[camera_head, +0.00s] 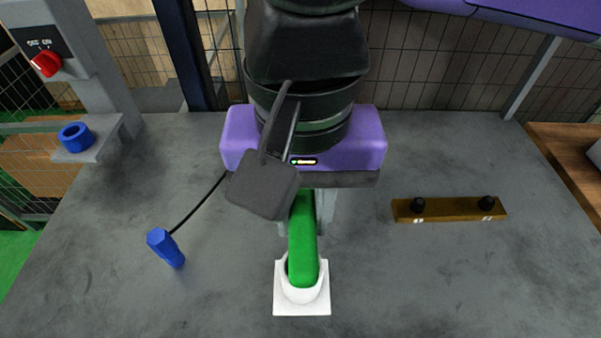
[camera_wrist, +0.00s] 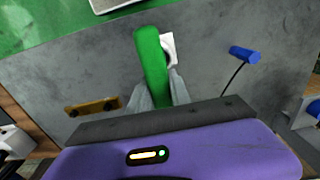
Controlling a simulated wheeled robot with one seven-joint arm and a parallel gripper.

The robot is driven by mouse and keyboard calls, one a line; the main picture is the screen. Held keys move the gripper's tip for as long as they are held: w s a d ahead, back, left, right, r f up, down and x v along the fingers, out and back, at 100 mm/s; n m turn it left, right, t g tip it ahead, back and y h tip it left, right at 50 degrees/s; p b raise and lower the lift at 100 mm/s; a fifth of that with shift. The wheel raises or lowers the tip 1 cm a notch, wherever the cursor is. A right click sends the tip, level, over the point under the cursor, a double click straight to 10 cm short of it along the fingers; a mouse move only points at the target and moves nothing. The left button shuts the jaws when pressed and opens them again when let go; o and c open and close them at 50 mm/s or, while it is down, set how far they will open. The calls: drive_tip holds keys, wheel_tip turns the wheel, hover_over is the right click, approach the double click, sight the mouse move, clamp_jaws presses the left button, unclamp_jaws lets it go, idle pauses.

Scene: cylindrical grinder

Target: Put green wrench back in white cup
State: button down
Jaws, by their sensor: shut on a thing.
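The green wrench (camera_head: 303,245) hangs below my gripper (camera_head: 305,205) in the head view, which is shut on its upper part. The white cup (camera_head: 301,293), on a square white base, stands on the grey table below. The wrench's lower end overlaps the cup's opening in the head view; whether it is inside or just above it I cannot tell. In the wrist view the wrench (camera_wrist: 152,65) extends away from my gripper (camera_wrist: 160,95) and covers part of the cup (camera_wrist: 169,48). The grip itself is mostly hidden by my purple gripper body.
A blue tool (camera_head: 166,247) on a black cable lies left of the cup. A brown bar (camera_head: 449,209) with black knobs lies to the right. A blue ring (camera_head: 75,137) sits on a bracket at the far left. The table around the cup is clear.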

drive_tip(key=shift+f, duration=0.1)
drive_tip(key=c, duration=1.1)
unclamp_jaws()
drive_tip(key=shift+r, duration=3.95)
drive_tip(key=shift+s, duration=0.15)
